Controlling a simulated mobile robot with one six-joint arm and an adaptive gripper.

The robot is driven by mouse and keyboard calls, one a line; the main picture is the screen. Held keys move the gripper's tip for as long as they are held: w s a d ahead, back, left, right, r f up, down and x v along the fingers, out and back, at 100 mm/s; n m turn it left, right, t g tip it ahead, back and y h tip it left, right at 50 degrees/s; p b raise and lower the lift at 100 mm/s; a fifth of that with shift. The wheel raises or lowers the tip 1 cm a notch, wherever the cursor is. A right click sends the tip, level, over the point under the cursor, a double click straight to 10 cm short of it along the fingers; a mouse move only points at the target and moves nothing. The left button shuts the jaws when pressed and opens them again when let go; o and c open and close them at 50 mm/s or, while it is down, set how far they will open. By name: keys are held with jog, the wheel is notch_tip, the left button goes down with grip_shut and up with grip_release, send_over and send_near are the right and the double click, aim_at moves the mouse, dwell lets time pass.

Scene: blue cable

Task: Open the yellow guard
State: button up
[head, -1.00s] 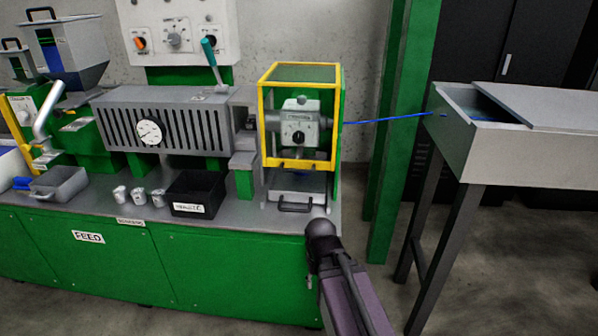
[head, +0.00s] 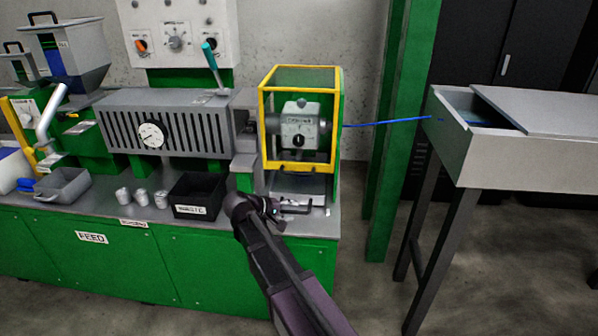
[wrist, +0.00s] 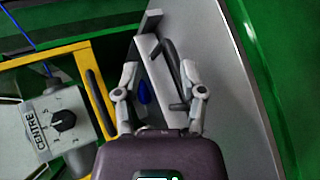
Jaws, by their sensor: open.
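The yellow guard (head: 331,120) is a yellow-framed box with clear panels around a grey crosshead marked "CENTRE" in the head view. It looks closed. Its yellow frame also shows at the left of the wrist view (wrist: 92,85), with a dark bar handle along its lower edge. My gripper (head: 275,207) is in front of and below the guard, near a dark drawer-like handle (head: 297,208) at the bench edge. In the wrist view my gripper (wrist: 160,85) has its two fingers apart, with a grey tray and dark handle (wrist: 172,65) beyond them. I see nothing held.
A black bin (head: 197,194) and several small metal cups (head: 142,197) stand on the bench left of my gripper. A blue cable (head: 390,122) runs from the guard to a grey trough (head: 530,150) at right. A green post (head: 400,130) stands between.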

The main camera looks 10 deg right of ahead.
aim_at(296, 174)
jog(key=w+a+r+n+t+h, duration=0.1)
jog(key=w+a+r+t+h, duration=0.2)
jog(key=w+a+r, duration=0.2)
notch_tip(296, 174, up, 3)
jog(key=shift+a+f+n+p, duration=0.2)
jog(key=shift+a+n+p, duration=0.2)
jog(key=shift+a, duration=0.75)
jog(key=x, duration=0.4)
jog(key=b+x, duration=0.1)
jog(key=x, duration=0.4)
jog(key=b+x, duration=0.1)
jog(key=x, duration=0.4)
jog(key=shift+r, duration=0.25)
grip_shut()
